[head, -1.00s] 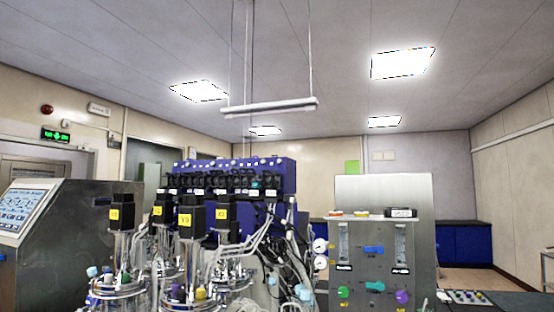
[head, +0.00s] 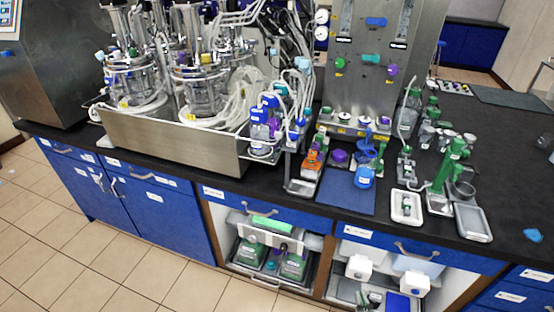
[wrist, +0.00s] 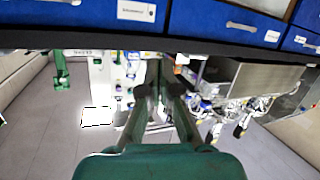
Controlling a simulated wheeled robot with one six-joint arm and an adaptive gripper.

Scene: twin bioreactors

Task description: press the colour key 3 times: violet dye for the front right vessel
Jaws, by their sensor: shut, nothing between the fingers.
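My gripper (wrist: 157,85) shows in the wrist view, its green body at the bottom and its dark fingers pointing up the picture. It is shut with nothing held. My gripper is not in the head view. Steel-topped glass vessels stand in a metal tray (head: 170,145) on the left of the bench in the head view; the nearest right one (head: 205,92) is ringed by clear tubing. A small pale box (head: 455,88) with coloured knobs or keys lies at the far right of the bench. I cannot tell which key is the violet dye key.
The black benchtop (head: 500,130) carries bottles, a blue mat (head: 345,190) and small trays (head: 406,206). A steel panel (head: 370,90) with coloured knobs stands behind. A console (head: 50,75) is at the left. Tiled floor (head: 80,240) in front is clear.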

